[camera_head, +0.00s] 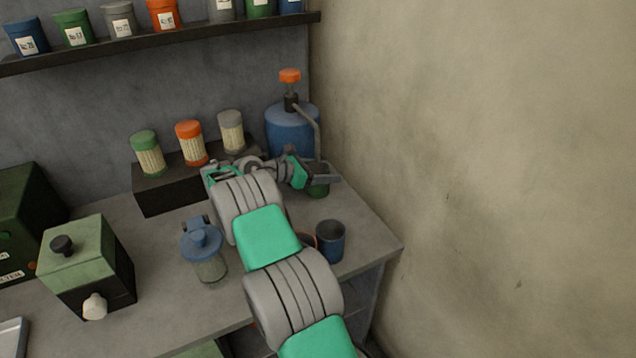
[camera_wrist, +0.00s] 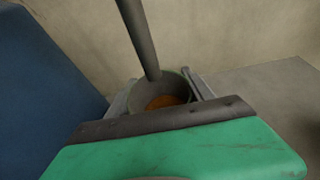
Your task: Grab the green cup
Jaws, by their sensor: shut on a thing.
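The green cup (camera_head: 318,190) stands at the back right of the counter, beside the blue dispenser (camera_head: 290,130) with an orange knob. My gripper (camera_head: 322,178) covers its upper part in the head view. In the wrist view the round cup (camera_wrist: 148,91) sits between the two fingers of my gripper (camera_wrist: 160,98), which are shut on it. Something orange-brown shows inside the cup. The dispenser's grey spout (camera_wrist: 139,40) comes down over the cup's mouth. The cup's lower part is hidden in the wrist view.
A blue-lidded jar (camera_head: 203,255) stands left of my arm. Capped jars (camera_head: 190,143) stand on a dark riser (camera_head: 165,190). The wall (camera_head: 480,150) bounds the right side.

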